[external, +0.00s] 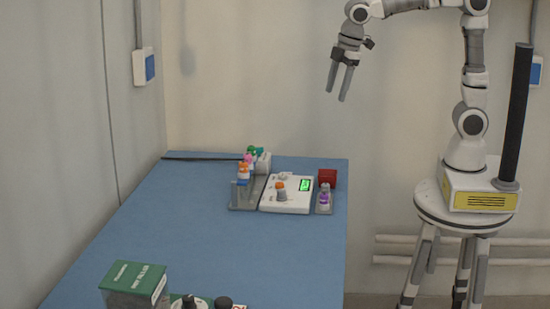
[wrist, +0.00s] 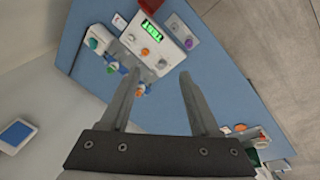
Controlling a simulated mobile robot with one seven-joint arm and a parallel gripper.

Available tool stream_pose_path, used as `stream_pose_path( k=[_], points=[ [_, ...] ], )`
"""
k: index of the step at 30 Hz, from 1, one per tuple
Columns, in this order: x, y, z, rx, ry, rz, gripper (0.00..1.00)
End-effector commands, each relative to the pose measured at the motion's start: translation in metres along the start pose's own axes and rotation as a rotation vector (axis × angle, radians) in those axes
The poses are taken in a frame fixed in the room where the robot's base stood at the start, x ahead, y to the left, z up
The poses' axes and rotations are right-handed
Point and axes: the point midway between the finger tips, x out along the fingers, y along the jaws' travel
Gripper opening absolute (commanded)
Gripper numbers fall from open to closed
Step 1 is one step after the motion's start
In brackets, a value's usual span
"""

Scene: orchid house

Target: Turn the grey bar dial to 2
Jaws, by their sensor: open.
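A white device (external: 288,207) with a lit green display (external: 305,185) lies on the blue table. It also shows in the wrist view (wrist: 172,44), tilted. Its face carries a grey knob with an orange part (external: 281,191) and a smaller pale knob (external: 284,176). My gripper (external: 336,95) is open and empty, high above the table and well away from the device.
A grey rack (external: 240,205) with colourful-topped items stands left of the device. A small tray (external: 323,209) with a purple item and a dark red box (external: 327,178) are at its right. A green box (external: 135,280) stands at the table's front. The table's middle is clear.

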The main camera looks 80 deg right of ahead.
Motion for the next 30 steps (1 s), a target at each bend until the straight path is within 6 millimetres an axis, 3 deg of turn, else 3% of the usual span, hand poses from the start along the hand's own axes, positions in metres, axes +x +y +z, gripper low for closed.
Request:
stream_pose_path(
  k=[9,15,22,30],
  points=[
    [0.065,0.016,-0.081,-0.291,-0.063,-0.11,0.63],
    [0.11,0.021,-0.116,-0.431,-0.076,-0.186,0.63],
    [0.136,0.023,-0.133,-0.503,-0.074,-0.23,0.63],
    [0.164,0.018,-0.129,-0.511,-0.077,-0.236,0.63]
  ],
)
